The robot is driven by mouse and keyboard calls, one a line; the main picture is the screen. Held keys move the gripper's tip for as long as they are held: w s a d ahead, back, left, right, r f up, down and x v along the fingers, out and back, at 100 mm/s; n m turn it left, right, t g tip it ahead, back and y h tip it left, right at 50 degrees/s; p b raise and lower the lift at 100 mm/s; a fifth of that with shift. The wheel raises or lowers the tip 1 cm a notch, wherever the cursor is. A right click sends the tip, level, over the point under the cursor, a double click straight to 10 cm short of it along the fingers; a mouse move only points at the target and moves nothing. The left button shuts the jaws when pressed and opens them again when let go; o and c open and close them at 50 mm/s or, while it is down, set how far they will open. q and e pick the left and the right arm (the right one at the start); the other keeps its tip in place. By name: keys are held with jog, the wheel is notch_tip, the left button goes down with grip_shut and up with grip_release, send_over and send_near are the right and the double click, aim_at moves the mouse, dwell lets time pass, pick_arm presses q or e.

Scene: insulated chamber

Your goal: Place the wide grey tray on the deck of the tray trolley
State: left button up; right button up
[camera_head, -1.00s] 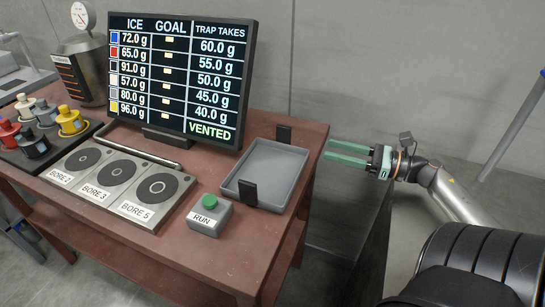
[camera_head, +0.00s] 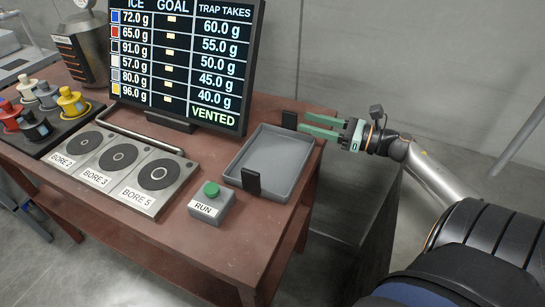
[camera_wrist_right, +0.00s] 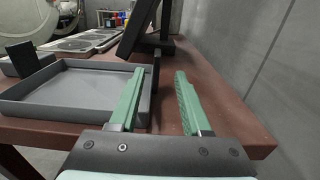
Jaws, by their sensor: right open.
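The wide grey tray (camera_head: 270,158) lies flat at the right end of the red-brown table, its inside empty. It has two upright black tabs, one at the near left side (camera_head: 250,181) and one at the far right side (camera_head: 290,120). My right gripper (camera_head: 305,122) is open with green fingers, close to the far right tab. In the right wrist view, that tab (camera_wrist_right: 155,72) shows between the open fingers (camera_wrist_right: 160,76), and the tray (camera_wrist_right: 75,92) lies left of them. I cannot make out the tray trolley for certain. My left gripper is out of view.
A screen (camera_head: 185,60) stands behind the tray. A RUN button box (camera_head: 211,200) sits left of the tray, beside a plate with three round bores (camera_head: 125,165). A dark grey box-like form (camera_head: 350,225) stands right of the table. A metal rail (camera_head: 520,130) is farther right.

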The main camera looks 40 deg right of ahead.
aim_at(295, 133)
jog(key=shift+a+x, duration=0.25)
jog(key=shift+x, duration=1.95)
jog(key=shift+s, duration=0.1)
grip_shut()
